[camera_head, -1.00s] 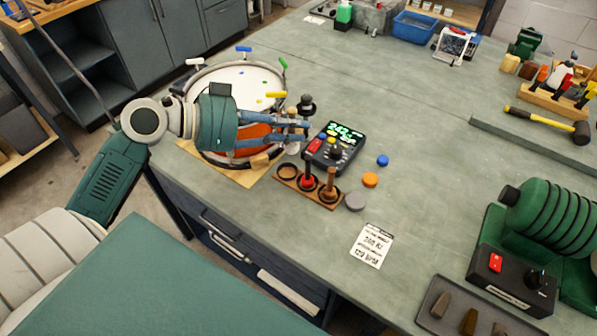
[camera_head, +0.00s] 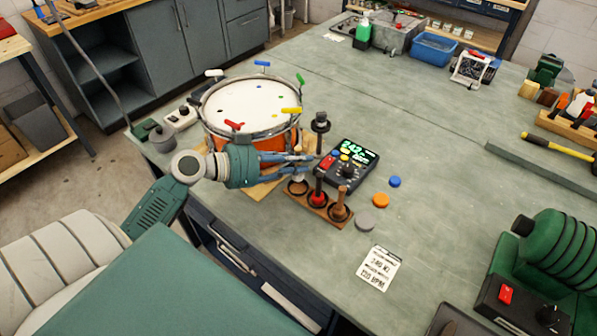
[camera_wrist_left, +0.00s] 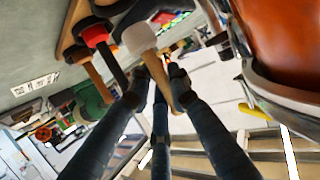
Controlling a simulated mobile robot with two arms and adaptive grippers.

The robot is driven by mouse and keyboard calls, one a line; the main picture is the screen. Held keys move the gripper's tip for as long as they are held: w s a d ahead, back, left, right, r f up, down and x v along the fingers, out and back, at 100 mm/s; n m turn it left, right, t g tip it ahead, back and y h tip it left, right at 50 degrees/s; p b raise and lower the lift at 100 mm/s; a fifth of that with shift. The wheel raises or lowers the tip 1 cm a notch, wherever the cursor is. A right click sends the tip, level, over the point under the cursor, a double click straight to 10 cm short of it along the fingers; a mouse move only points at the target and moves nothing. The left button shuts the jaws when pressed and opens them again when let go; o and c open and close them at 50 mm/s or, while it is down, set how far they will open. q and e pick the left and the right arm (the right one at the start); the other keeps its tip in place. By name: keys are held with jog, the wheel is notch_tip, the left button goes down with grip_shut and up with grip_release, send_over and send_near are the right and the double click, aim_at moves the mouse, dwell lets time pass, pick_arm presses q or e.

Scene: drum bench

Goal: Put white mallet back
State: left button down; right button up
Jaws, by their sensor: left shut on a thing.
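The white mallet has a white head (camera_wrist_left: 138,38) and a pale wooden handle (camera_wrist_left: 160,78). My left gripper (camera_head: 308,163) is shut on the handle, its fingers coming in from the left; they close around it in the left wrist view (camera_wrist_left: 165,75). The mallet is upright, head down, over the left hole of the wooden rack (camera_head: 330,208). I cannot tell whether the head rests in the hole. A red mallet (camera_head: 319,184) stands in the middle hole and a brown mallet (camera_head: 341,200) in the right one. My right gripper is not in view.
A drum (camera_head: 252,107) with coloured key handles stands just behind my left gripper. A black meter (camera_head: 350,162) is right behind the rack. Orange (camera_head: 380,200), grey (camera_head: 365,219) and blue (camera_head: 395,182) discs lie to its right. A printed card (camera_head: 379,268) lies in front; bench around it is clear.

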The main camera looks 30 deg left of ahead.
aim_at(299, 174)
pick_arm(q)
notch_tip(299, 174, down, 4)
jog(key=shift+f, duration=0.25)
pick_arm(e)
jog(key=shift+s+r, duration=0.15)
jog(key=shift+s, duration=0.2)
pick_arm(q)
jog(key=shift+f, duration=0.2)
jog(key=c, duration=1.6)
grip_release()
jog(key=shift+r, duration=0.1)
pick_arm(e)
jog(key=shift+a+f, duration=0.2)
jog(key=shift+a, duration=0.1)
